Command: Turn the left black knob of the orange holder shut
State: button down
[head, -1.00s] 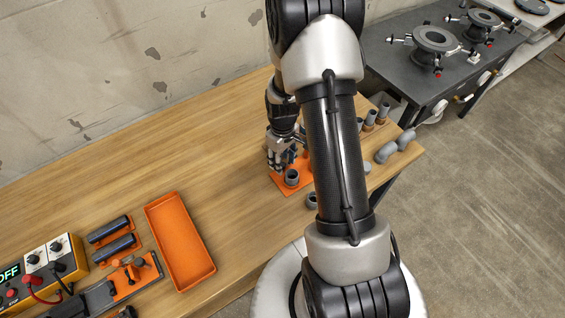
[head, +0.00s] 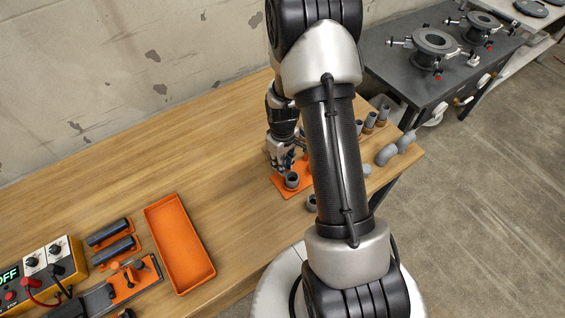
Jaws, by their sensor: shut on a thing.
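The orange holder (head: 284,187) is a flat plate on the wooden bench, partly hidden behind my arm. My gripper (head: 279,166) points down at the back left of the holder, just behind the fitting. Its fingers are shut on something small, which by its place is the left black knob. The knob itself is hidden by the fingers, so its angle cannot be seen. The right part of the holder is covered by my arm.
Grey pipe pieces (head: 386,154) stand and lie at the bench's right end. An empty orange tray (head: 180,245) lies left. A control box (head: 40,275) reads OFF. The bench's middle is clear.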

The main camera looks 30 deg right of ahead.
jog(key=shift+m, duration=2.9)
jog(key=c, duration=1.5)
grip_release()
notch_tip(320, 180, up, 12)
jog(key=shift+p, duration=0.3)
